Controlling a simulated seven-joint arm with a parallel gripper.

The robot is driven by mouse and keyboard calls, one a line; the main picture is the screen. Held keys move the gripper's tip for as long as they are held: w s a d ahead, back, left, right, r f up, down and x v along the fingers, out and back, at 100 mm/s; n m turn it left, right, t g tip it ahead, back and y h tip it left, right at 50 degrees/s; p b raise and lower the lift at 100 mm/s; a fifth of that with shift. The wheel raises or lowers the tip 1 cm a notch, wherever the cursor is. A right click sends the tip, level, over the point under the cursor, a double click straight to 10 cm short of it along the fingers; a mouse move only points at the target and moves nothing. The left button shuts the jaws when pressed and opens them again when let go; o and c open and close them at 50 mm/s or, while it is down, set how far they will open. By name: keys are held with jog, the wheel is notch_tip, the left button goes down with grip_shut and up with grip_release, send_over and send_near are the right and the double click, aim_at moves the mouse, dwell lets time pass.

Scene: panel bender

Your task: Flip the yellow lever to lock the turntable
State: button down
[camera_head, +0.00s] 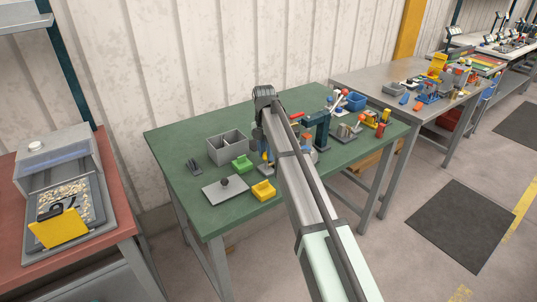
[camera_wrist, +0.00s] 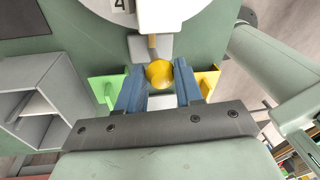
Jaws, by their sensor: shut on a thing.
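The yellow lever (camera_wrist: 159,72) shows in the wrist view as a round yellow knob on a short stem at a grey block. My gripper (camera_wrist: 160,80) has its two blue fingers on either side of the knob and is shut on it. In the head view my arm covers the lever and most of the gripper.
On the green table (camera_head: 180,155) stand a grey divided box (camera_head: 227,148), a green bin (camera_head: 242,164), a yellow bin (camera_head: 263,190) and a grey plate with a knob (camera_head: 225,189). Tools and a blue bin (camera_head: 356,101) crowd the right side.

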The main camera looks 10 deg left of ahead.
jog(key=shift+w+a, duration=0.2)
dwell(0.4)
jog(key=c, duration=0.8)
grip_release()
jog(key=shift+o, duration=0.2)
jog(key=shift+s, duration=0.1)
